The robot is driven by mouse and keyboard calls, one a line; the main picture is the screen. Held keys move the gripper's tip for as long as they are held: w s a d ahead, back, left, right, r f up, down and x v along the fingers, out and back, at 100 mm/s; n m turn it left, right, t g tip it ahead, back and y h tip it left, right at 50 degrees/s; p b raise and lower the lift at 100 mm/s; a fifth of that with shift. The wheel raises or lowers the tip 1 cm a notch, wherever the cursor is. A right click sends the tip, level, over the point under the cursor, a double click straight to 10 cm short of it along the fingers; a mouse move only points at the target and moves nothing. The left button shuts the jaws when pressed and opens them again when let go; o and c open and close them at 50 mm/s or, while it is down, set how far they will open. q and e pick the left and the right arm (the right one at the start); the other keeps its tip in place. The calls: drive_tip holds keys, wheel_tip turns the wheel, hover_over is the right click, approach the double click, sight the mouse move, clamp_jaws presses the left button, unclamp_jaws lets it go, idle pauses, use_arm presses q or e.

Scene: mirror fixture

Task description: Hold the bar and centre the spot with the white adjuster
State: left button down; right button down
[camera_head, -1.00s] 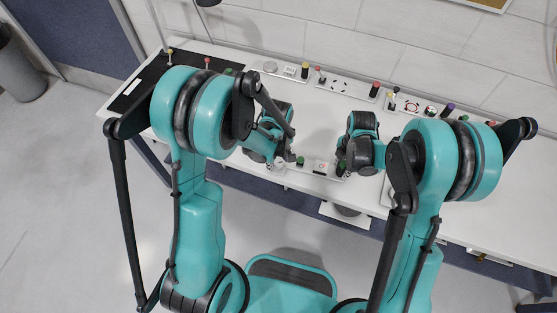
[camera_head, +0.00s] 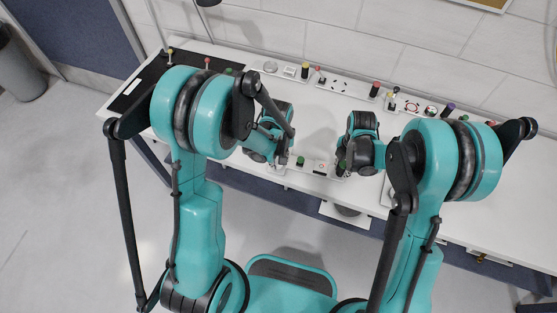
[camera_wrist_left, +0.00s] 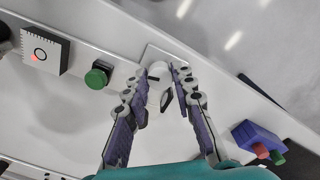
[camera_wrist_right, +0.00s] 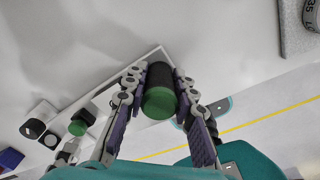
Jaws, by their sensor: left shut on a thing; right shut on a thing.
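The white adjuster (camera_wrist_left: 156,72) is between the fingers of my left gripper (camera_wrist_left: 160,88), which is shut on it in the left wrist view; the fingers partly hide it. My left gripper also shows in the head view (camera_head: 284,158). My right gripper (camera_wrist_right: 158,88) is shut on a black bar with a green end (camera_wrist_right: 159,103), seen nearly end-on in the right wrist view. A box with a pale face (camera_wrist_left: 42,50) carries a black ring. A small red spot (camera_wrist_left: 36,58) shows at the ring's lower left, off its middle.
A green knob (camera_wrist_left: 98,75) stands between the box and the adjuster. A blue block with red and green knobs (camera_wrist_left: 258,140) is at the lower right of the left wrist view. Several fixtures line the back of the white table (camera_head: 310,115); its middle is clear.

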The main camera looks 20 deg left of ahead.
use_arm(q)
drive_tip(key=m, duration=0.4)
drive_tip(key=shift+m, duration=0.3)
drive_tip(key=m, duration=0.4)
drive_tip(key=shift+m, duration=0.3)
drive_tip(key=shift+a, duration=0.1)
drive_tip(key=c, duration=1.3)
unclamp_jaws()
drive_tip(key=shift+o, duration=0.2)
drive_tip(key=shift+r, duration=0.1)
wheel_tip(320, 180, up, 12)
